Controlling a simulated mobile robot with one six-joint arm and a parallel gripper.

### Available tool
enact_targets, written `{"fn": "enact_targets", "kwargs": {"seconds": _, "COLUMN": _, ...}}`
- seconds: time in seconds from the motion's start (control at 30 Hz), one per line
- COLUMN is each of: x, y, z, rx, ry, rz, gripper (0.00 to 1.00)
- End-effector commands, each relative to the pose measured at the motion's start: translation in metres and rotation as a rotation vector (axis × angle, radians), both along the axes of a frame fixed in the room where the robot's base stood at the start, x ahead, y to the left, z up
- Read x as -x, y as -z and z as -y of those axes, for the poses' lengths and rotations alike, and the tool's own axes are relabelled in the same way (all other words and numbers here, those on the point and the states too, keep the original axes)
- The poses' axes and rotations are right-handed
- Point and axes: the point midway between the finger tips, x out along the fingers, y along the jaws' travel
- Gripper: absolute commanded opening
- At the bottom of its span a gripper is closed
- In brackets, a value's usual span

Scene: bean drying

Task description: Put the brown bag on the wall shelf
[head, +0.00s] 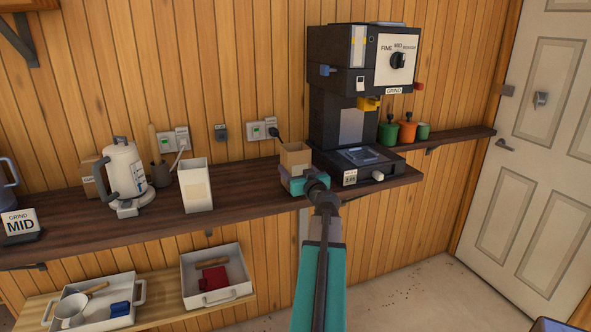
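The brown bag (295,155) is a small open-topped paper bag, upright at the front edge of the dark counter, left of the grinder. My gripper (297,178) is at the bag's lower part, with its fingers at the bag's sides; it appears shut on it. The wrist hides the bag's bottom, so I cannot tell whether it touches the counter. A dark wall shelf (17,38) with a metal bracket shows only partly at the upper left; its top is mostly out of view.
The black grinder (334,118) stands just right of the bag. A white container (195,187) and white kettle (125,170) stand left on the counter (250,197). A narrow ledge (455,137) holds small pots (407,131). Trays (218,276) sit on a lower shelf.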

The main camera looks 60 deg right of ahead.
Motion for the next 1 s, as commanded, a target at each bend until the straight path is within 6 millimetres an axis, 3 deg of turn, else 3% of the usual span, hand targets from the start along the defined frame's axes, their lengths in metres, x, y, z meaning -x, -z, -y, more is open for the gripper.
{"fn": "enact_targets", "kwargs": {"seconds": 0.27, "x": -0.0008, "y": 0.0031, "z": -0.0008, "rx": 0.001, "ry": -0.001, "rz": -0.001, "gripper": 0.41}}
{"fn": "enact_targets", "kwargs": {"seconds": 0.3, "x": -0.0008, "y": 0.0029, "z": -0.0008, "rx": 0.001, "ry": -0.001, "rz": -0.001, "gripper": 0.68}}
{"fn": "enact_targets", "kwargs": {"seconds": 0.4, "x": -0.0008, "y": 0.0022, "z": -0.0008, "rx": 0.001, "ry": -0.001, "rz": -0.001, "gripper": 0.85}}
{"fn": "enact_targets", "kwargs": {"seconds": 1.0, "x": 0.0027, "y": 0.0006, "z": -0.0035, "rx": 0.0, "ry": 0.0, "rz": 0.0, "gripper": 0.85}}
